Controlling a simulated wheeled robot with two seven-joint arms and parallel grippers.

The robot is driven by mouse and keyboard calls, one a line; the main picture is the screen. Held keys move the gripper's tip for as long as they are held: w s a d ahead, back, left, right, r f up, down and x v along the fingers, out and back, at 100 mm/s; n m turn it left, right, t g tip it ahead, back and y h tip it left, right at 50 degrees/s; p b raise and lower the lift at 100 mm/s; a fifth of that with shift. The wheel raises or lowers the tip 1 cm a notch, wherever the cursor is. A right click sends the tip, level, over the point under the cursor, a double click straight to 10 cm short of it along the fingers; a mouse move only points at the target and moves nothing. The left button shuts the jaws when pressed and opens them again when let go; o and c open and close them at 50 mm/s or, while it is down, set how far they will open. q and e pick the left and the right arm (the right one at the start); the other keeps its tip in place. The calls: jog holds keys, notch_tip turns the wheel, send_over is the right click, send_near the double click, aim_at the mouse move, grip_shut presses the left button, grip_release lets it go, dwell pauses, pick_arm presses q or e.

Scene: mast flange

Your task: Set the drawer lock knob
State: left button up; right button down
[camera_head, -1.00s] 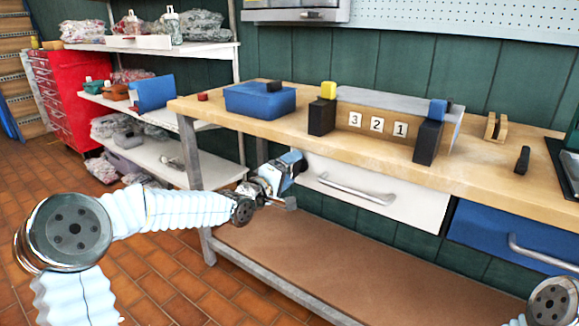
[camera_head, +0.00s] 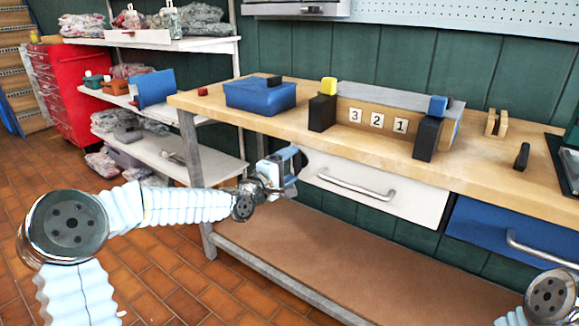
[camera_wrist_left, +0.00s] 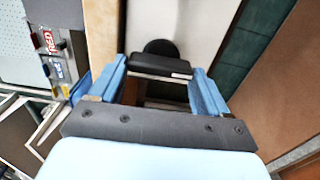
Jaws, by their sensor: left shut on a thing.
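The lock knob (camera_wrist_left: 160,66) is a black bar on a round black base, on the white drawer front (camera_wrist_left: 200,20) in the left wrist view. A small white mark shows near the bar's right end. My left gripper (camera_head: 297,162) is at the left end of the white drawer (camera_head: 375,190), below the bench top. In the left wrist view its blue fingers (camera_wrist_left: 163,78) stand at the two ends of the bar, shut on it. In the head view the gripper mostly hides the knob; a dark bit shows beside the fingers. My right gripper is out of view.
The white drawer has a bar handle (camera_head: 357,187). A blue drawer (camera_head: 495,238) is to its right. The wooden bench top (camera_head: 215,105) bears a blue box (camera_head: 260,96) and a panel numbered 3, 2, 1 (camera_head: 378,120). A lower shelf (camera_head: 330,262) lies beneath, bare.

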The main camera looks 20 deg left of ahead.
pick_arm(q)
jog(key=o, duration=1)
jog(key=p+v, duration=0.1)
jog(key=v, duration=1.3)
jog(key=shift+w, duration=0.1)
jog(key=s+d+f+m+g, duration=0.2)
jog(key=d+f+g, duration=0.1)
jog(key=f, duration=0.7)
jog(key=s+d+f+m+g, duration=0.15)
jog(key=d+f, duration=0.25)
jog(key=f, duration=0.5)
jog(key=s+d+f+m+g, duration=0.2)
jog(key=s+d+f+g, duration=0.15)
jog(key=f, duration=0.65)
jog(key=s+d+f+m+g, duration=0.1)
jog(key=s+f+m+g, duration=0.1)
jog(key=s+f, duration=0.3)
jog(key=s+d+f+m+g+y, duration=0.1)
jog(key=s+f+m+g, duration=0.1)
jog(key=s+f, duration=0.3)
jog(key=s+d+f+m+g+y, duration=0.1)
jog(key=s+d+f+m+g, duration=0.1)
jog(key=s, duration=0.6)
notch_tip(320, 180, down, 3)
jog(key=shift+s+f+m+g, duration=0.1)
jog(key=shift+m+g, duration=0.2)
jog(key=shift+g, duration=0.3)
jog(key=shift+s+f+m+g, duration=0.1)
jog(key=shift+m+g, duration=0.15)
jog(key=shift+g, duration=0.35)
